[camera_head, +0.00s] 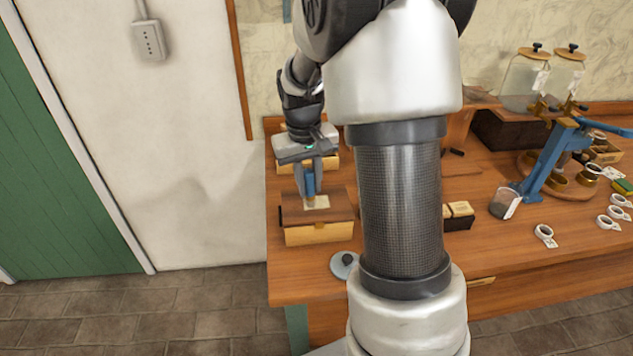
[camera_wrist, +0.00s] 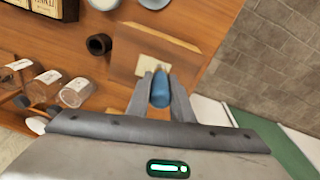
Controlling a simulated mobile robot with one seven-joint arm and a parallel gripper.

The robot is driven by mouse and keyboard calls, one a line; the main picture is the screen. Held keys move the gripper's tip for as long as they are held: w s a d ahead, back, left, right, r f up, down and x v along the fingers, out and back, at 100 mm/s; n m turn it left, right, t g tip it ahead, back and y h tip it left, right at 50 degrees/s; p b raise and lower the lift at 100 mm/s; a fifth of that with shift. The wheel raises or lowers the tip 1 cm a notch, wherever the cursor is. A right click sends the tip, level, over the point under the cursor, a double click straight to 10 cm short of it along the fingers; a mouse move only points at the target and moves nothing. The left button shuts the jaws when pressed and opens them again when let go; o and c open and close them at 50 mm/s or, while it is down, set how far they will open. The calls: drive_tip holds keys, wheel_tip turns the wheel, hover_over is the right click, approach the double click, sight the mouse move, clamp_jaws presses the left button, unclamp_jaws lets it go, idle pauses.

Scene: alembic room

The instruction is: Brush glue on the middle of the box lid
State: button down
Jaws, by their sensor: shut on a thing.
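The box (camera_head: 318,234) stands near the left end of the wooden table, with a pale front and a dark brown lid (camera_head: 340,207). A cream patch (camera_head: 322,203) lies on the middle of the lid; it also shows in the wrist view (camera_wrist: 152,65). My gripper (camera_head: 309,180) is shut on a blue-handled brush (camera_head: 309,185) and holds it upright over the lid. In the wrist view the blue handle (camera_wrist: 159,92) sits between the two fingers of my gripper (camera_wrist: 160,85). The brush tip is close to the patch; I cannot tell whether it touches.
A grey round lid with a dark knob (camera_head: 344,264) lies right of the box near the table's front edge. Another wooden box (camera_head: 291,166) stands behind. A blue stand (camera_head: 549,160), glass jars (camera_head: 526,80) and several white tags are at the right. My arm hides the table's middle.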

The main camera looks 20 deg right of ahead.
drive_tip(key=shift+w+a, duration=0.15)
drive_tip(key=shift+a, duration=0.35)
drive_tip(key=shift+w, duration=0.15)
drive_tip(key=shift+w+d, duration=0.25)
drive_tip(key=shift+w, duration=0.35)
drive_tip(key=shift+f, duration=0.1)
wheel_tip(320, 180, up, 6)
drive_tip(key=p, duration=0.4)
drive_tip(key=shift+p, duration=0.4)
drive_tip(key=shift+d, duration=0.1)
